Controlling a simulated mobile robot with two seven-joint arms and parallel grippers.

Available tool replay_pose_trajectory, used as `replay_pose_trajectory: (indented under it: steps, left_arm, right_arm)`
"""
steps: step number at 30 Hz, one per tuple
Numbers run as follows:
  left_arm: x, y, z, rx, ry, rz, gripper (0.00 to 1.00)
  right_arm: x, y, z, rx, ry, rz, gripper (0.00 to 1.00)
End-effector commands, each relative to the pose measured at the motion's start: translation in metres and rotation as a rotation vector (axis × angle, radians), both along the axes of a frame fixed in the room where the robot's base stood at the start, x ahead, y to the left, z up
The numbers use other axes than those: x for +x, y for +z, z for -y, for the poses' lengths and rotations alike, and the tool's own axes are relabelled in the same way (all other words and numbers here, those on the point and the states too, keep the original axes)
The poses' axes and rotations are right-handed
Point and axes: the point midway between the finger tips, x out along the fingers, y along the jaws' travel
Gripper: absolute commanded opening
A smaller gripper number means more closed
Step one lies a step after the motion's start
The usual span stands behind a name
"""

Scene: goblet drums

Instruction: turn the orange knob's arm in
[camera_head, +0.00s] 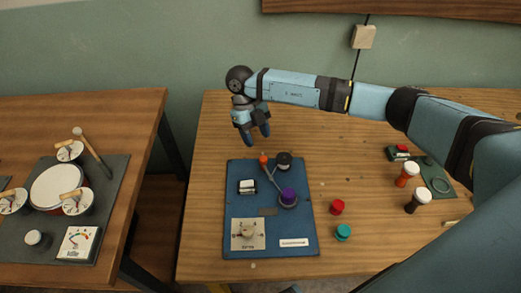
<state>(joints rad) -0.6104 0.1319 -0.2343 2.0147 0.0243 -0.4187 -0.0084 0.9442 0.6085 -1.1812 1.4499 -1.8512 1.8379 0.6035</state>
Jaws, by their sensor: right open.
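The orange knob (264,160) sits at the upper end of a thin grey arm on the blue board (235,185). The arm slants down and right to a round base with a purple cap (288,195). A black round piece with a pale top (284,160) stands just right of the orange knob. My right gripper (257,138) is open and empty, pointing down just above the board's far edge, a little up and left of the orange knob. It looks apart from the knob. My left gripper is not in view.
The board also carries a white switch (247,187), a dial (248,233) and a label. A red cap (337,207) and a green cap (343,232) lie right of it. Shakers (407,173) stand farther right. A second table with drums (58,188) is at left, across a gap.

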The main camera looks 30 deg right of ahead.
Motion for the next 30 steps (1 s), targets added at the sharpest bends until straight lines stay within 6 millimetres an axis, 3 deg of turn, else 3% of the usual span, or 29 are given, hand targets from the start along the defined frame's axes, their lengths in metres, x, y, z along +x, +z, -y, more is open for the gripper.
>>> replay_pose_trajectory:
  steps: [6, 12, 30]
  left_arm:
    - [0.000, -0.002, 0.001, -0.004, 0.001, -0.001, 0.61]
    - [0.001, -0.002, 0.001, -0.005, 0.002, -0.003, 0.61]
    - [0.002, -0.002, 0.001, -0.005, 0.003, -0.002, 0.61]
  right_arm:
    - [0.017, 0.041, -0.003, 0.002, 0.001, 0.002, 0.52]
    - [0.023, 0.057, -0.004, 0.001, 0.001, 0.001, 0.52]
    - [0.024, 0.059, -0.004, 0.001, 0.001, 0.000, 0.52]
